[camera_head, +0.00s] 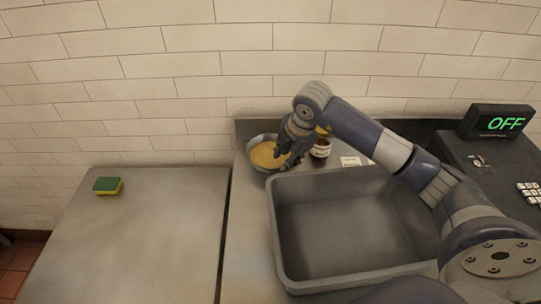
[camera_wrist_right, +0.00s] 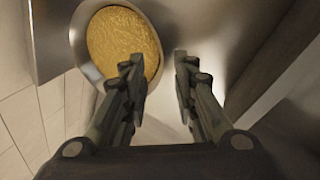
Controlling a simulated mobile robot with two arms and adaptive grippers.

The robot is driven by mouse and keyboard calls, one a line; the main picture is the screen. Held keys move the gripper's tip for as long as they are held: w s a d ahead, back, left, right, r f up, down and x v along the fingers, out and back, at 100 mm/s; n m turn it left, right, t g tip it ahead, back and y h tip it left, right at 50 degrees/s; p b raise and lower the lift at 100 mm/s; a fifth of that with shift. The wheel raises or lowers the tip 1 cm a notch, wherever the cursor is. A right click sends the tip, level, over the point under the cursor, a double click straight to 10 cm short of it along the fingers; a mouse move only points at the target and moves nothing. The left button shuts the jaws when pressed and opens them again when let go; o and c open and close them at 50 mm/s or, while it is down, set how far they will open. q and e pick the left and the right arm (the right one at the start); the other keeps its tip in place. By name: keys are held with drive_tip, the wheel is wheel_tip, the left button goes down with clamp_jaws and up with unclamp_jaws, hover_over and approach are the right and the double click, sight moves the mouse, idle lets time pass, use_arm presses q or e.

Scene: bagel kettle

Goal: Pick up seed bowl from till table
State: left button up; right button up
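The seed bowl (camera_head: 258,165) is a metal bowl filled with yellow seeds, near the back left corner of the till table (camera_head: 250,235). My right gripper (camera_head: 286,161) is at the bowl's right side and covers part of it. In the right wrist view the bowl (camera_wrist_right: 90,50) lies ahead and to the left, with its seeds facing the camera. The right gripper's two fingers (camera_wrist_right: 158,62) are apart there. The left finger overlaps the bowl's near rim in the picture; contact is unclear. My left gripper is not in view.
A grey tub (camera_head: 276,230) stands just in front of the bowl and gripper. A jar (camera_head: 321,149) and a small white card (camera_head: 350,161) are to the right. A green and yellow sponge (camera_head: 107,186) lies on the left table (camera_head: 150,235).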

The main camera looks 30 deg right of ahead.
drive_tip(key=p+x, duration=0.1)
drive_tip(key=x, duration=0.2)
drive_tip(key=shift+w+f+p, duration=0.2)
drive_tip(key=shift+f+p, duration=0.15)
drive_tip(key=shift+w+f, duration=0.15)
drive_tip(key=shift+f, duration=0.45)
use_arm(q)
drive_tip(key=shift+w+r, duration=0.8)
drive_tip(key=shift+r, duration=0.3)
use_arm(e)
clamp_jaws()
